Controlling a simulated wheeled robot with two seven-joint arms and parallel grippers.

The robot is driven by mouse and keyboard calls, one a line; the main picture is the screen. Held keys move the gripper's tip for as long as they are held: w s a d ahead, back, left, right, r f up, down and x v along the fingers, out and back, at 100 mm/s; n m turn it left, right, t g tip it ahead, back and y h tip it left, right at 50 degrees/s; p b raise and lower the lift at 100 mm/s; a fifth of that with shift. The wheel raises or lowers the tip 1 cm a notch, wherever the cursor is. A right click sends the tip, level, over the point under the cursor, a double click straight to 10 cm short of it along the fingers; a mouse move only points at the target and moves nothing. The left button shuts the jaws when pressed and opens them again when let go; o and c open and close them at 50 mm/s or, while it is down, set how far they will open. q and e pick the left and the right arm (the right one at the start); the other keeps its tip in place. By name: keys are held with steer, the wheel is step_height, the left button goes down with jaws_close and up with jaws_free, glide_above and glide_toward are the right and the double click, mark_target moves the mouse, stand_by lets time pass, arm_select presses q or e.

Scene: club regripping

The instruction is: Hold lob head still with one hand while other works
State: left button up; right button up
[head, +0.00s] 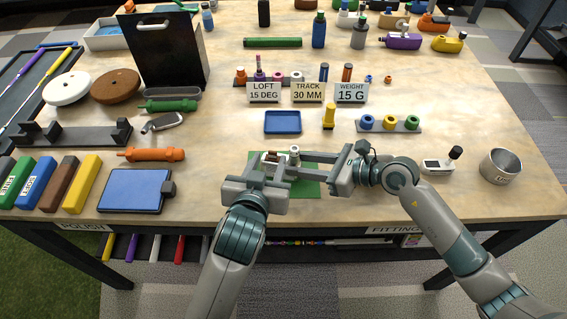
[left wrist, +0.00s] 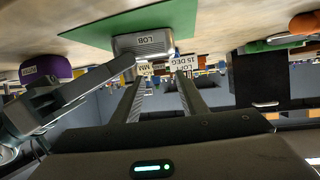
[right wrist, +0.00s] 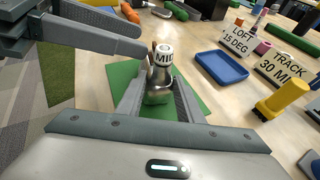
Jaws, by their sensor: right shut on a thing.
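The silvery lob head (left wrist: 145,42), marked LOB, is over the green mat (head: 306,187). In the right wrist view its shiny metal body (right wrist: 158,92) sits between the fingers of my right gripper (right wrist: 158,100), which is shut on it. A white-topped cylinder (right wrist: 165,55) with partly readable lettering starting "MI" rises above the metal; it also shows in the head view (head: 294,152). My left gripper (head: 269,166) is open, its two fingers apart and pointing at the head from the near side. Nothing is clearly held between them. The fingers partly hide the head.
Behind the mat are a blue tray (head: 283,122), a yellow peg (head: 329,116) and the LOFT, TRACK and WEIGHT signs (head: 307,92). A rack of coloured rings (head: 389,124) and a metal cup (head: 500,166) stand at right. A blue box (head: 136,190) lies left.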

mark_target(272, 153)
arm_select(q)
steer(key=shift+x, duration=2.65)
steer(key=shift+c, duration=0.3)
jaws_close()
